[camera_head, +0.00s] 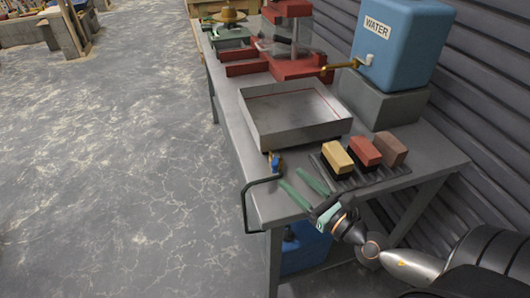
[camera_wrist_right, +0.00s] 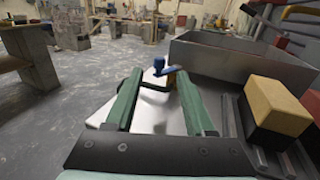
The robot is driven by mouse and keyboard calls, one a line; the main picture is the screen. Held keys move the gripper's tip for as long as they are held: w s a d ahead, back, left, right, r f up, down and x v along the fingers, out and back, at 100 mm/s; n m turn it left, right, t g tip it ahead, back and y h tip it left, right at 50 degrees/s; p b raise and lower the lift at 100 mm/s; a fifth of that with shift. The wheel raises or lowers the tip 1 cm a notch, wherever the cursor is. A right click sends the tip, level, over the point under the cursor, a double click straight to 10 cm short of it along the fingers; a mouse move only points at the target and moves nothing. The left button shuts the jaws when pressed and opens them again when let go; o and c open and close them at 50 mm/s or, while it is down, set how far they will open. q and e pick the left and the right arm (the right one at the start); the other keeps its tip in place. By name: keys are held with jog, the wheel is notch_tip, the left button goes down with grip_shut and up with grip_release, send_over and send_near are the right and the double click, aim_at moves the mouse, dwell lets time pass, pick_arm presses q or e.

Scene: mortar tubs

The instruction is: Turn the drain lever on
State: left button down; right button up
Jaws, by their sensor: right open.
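The drain lever (camera_head: 277,160) is a small blue handle on a brass valve at the near edge of the grey metal tray (camera_head: 288,137). In the right wrist view the blue lever (camera_wrist_right: 159,64) stands just beyond the fingertips, roughly centred between them. My right gripper (camera_head: 290,177) has two green fingers, open and empty, over the near end of the bench, pointing at the valve. In the wrist view the fingers (camera_wrist_right: 158,86) are spread wide and do not appear to touch the lever. My left gripper is not in view.
Three bricks, yellow (camera_head: 337,155), red (camera_head: 364,150) and brown (camera_head: 390,149), stand on a dark rack right of the gripper. A blue water tank (camera_head: 400,45) and a red press (camera_head: 292,65) stand behind. A black bent bar (camera_head: 246,208) sticks out left of the bench.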

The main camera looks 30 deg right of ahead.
aim_at(273, 162)
jog(key=w+p, duration=0.1)
jog(key=w, duration=0.2)
jog(key=w+a+p, duration=0.1)
jog(key=w, duration=0.3)
jog(key=w+p, duration=0.1)
jog(key=w, duration=0.3)
jog(key=shift+a, duration=0.3)
jog(key=shift+c, duration=0.2)
grip_shut()
